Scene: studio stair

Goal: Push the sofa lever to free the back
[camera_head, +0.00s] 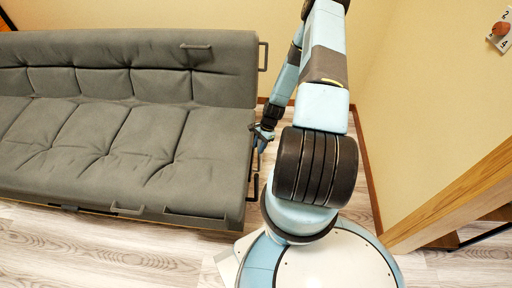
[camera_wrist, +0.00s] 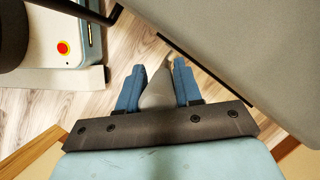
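The grey sofa (camera_head: 120,120) has a tufted seat and an upright back; its right end faces my arm. A dark bracket-shaped handle (camera_head: 265,56) sticks out beside the back, and another (camera_head: 254,187) is low on the seat's right end. I cannot tell which is the lever. My gripper (camera_head: 262,138) is beside the sofa's right end, between these handles in the picture. In the wrist view my gripper (camera_wrist: 158,80) has its blue fingers apart, with a grey tapered shape between them; I cannot tell what it is. The sofa's grey side (camera_wrist: 240,45) is at upper right.
The yellow wall (camera_head: 410,90) stands to the right, with a wooden beam (camera_head: 450,205) at lower right. A dark bar (camera_wrist: 78,10) crosses the upper left of the wrist view. Pale wooden floor (camera_head: 110,250) is clear in front of the sofa.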

